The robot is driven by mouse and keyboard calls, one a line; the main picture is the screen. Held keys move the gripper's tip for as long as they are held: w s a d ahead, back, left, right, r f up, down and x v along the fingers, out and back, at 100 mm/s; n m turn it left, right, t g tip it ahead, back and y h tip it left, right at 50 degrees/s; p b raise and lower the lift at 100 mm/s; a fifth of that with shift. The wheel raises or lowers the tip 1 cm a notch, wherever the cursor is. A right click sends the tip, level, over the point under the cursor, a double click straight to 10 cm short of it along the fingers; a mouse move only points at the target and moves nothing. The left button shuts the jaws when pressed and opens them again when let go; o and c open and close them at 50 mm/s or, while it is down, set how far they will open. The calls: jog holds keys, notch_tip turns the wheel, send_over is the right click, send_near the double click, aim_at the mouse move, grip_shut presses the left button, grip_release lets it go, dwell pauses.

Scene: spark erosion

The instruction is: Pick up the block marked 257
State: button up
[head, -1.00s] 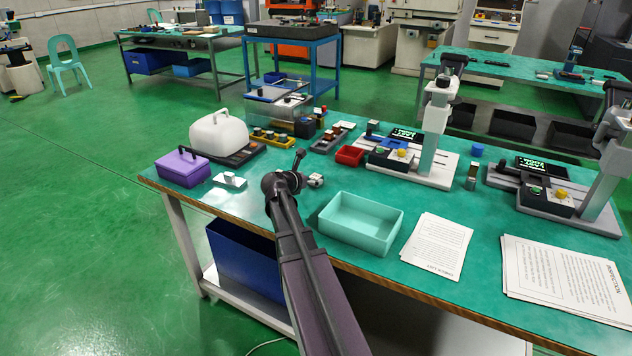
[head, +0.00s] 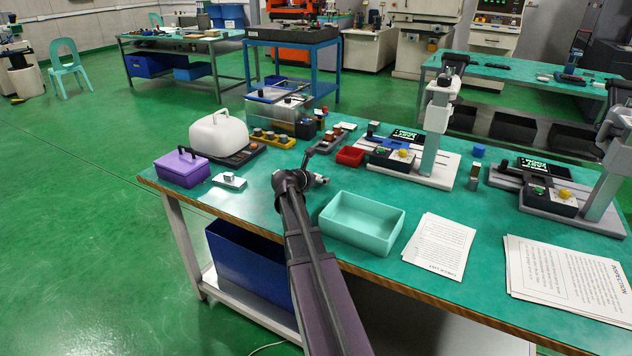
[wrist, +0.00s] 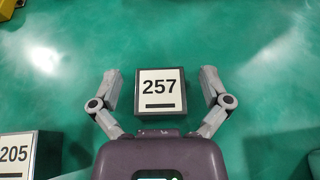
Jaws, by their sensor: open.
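The block marked 257 (wrist: 161,91) has a white top face with black numerals and a dark border. In the wrist view it lies on the green table top, between the two fingers of my gripper (wrist: 160,73). The fingers are open, one on each side, with a visible gap to the block on both sides. In the head view my gripper (head: 319,180) is low over the bench, left of the teal tray; I cannot make out the block there.
A block marked 205 (wrist: 16,156) lies at the lower left in the wrist view, partly cut off. The teal tray (head: 396,222), a red bin (head: 350,156) and a purple box (head: 181,170) stand on the bench. Papers (head: 440,246) lie at the right.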

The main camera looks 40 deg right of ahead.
grip_shut()
jog(key=shift+r, duration=0.15)
notch_tip(320, 180, up, 10)
jog(key=p, duration=1)
dwell(0.9)
